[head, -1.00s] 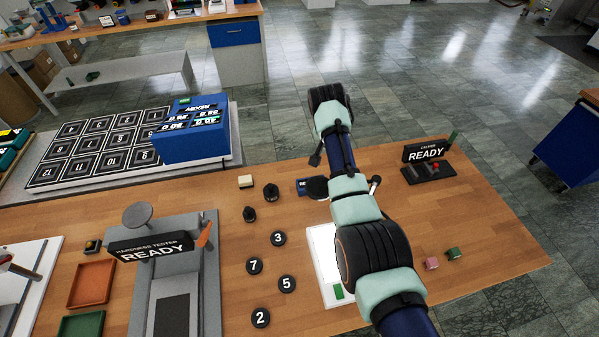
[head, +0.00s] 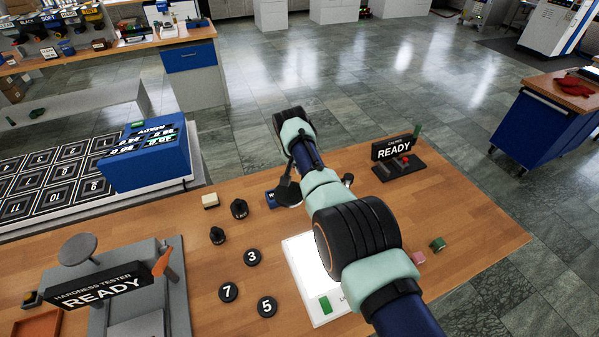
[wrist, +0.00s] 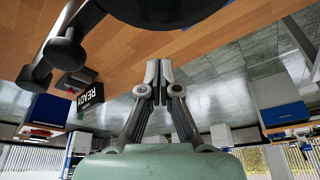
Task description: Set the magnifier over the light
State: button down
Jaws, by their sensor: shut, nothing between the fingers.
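The light appears to be the glowing white panel (head: 306,262) on the wooden table, partly covered by my arm. A dark rounded piece (head: 288,192) shows beside my arm, beyond the panel; it may be the magnifier, but my arm hides much around it. In the wrist view a large black disc (wrist: 165,8) fills the top edge, with black knobs on its left; I cannot tell for sure that this is the magnifier. My gripper (wrist: 160,64) is shut and empty, its fingertips together below the disc in that picture. My gripper cannot be clearly made out in the head view.
A display reading READY (head: 393,149) stands at the back right, with small pink (head: 418,257) and green (head: 437,244) blocks nearer. Numbered black discs (head: 253,257) and two black weights (head: 239,208) lie left of the panel. The hardness tester (head: 172,310) stands at the front left.

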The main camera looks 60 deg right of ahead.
jog(key=shift+s+a+r+p, duration=0.1)
jog(key=shift+s+a+p, duration=0.1)
jog(key=shift+a+p, duration=0.7)
jog(key=shift+s+a+r+p, duration=0.15)
jog(key=shift+a+p, duration=0.5)
jog(key=shift+a, duration=0.4)
